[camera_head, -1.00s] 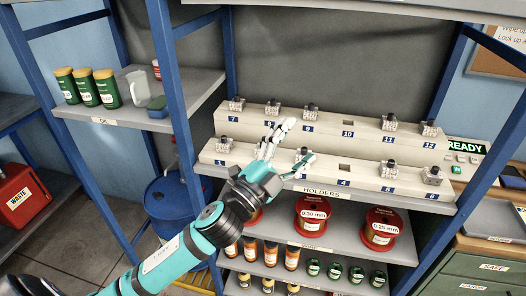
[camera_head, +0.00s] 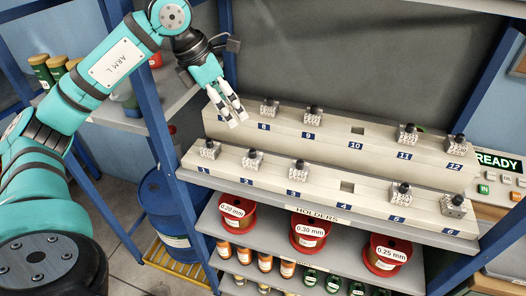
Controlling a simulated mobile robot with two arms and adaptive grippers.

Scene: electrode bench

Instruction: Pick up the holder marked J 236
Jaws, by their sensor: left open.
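In the back row are holders at slot 8 (camera_head: 269,108), slot 9 (camera_head: 313,114), slot 11 (camera_head: 407,134) and slot 12 (camera_head: 455,148). In the front row are holders at slot 1 (camera_head: 209,149), slot 2 (camera_head: 252,160), slot 3 (camera_head: 299,170), slot 5 (camera_head: 400,194) and slot 6 (camera_head: 455,206). Their markings are too small to read, so I cannot tell which is J 236. My left gripper (camera_head: 234,114) is open, fingers pointing down at the slot 7 end, which it hides.
Slot 10 (camera_head: 357,131) and slot 4 (camera_head: 347,187) are empty. Blue shelf posts (camera_head: 151,95) flank the rack. Red wire spools (camera_head: 310,232) sit on the shelf below. A panel reading READY (camera_head: 497,163) stands at the right. The space above the rack's middle is clear.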

